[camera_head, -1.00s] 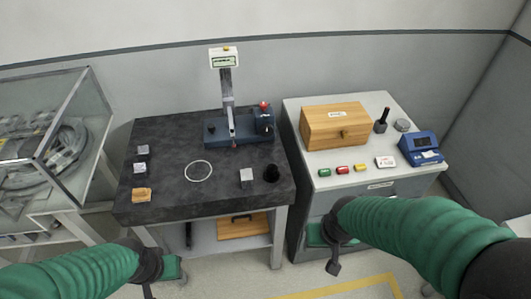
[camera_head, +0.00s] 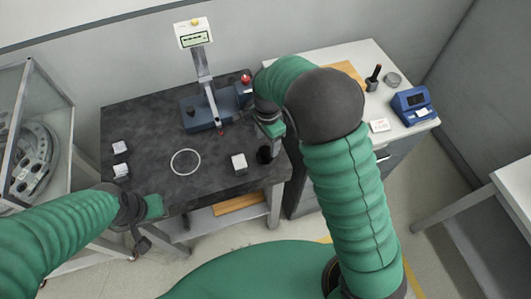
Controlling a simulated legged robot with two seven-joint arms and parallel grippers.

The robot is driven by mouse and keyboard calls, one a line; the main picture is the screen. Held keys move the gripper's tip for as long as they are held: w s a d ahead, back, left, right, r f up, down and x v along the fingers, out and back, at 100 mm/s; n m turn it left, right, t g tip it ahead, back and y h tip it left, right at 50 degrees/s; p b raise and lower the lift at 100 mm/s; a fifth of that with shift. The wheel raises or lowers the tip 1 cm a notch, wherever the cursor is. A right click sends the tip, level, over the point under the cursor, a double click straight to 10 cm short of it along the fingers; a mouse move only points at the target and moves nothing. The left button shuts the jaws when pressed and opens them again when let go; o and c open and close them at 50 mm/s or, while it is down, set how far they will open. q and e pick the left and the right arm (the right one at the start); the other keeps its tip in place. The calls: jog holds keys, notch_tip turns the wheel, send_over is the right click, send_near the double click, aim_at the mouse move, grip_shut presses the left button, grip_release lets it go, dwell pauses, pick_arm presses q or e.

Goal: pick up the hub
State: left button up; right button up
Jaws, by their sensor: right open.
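A small black round piece (camera_head: 264,155), which looks like the hub, stands at the right front of the dark bench top (camera_head: 215,180). My right gripper (camera_head: 274,133) is open and points down just above and beside it, seemingly apart from it. My arm and gripper hide part of the area behind.
A blue press (camera_head: 205,113) with a display (camera_head: 194,35) stands at the back of the bench. A white ring outline (camera_head: 185,162) marks the middle. Two small blocks (camera_head: 120,158) lie at left. A cabinet with a blue device (camera_head: 412,103) is at right.

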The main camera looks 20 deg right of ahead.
aim_at(265, 149)
jog(key=f, duration=0.2)
jog(key=a+f, duration=0.1)
jog(key=f, duration=0.2)
jog(key=shift+s+f, duration=0.1)
jog(key=shift+c, duration=0.4)
jog(key=shift+d, duration=0.15)
jog(key=c, duration=0.5)
grip_shut()
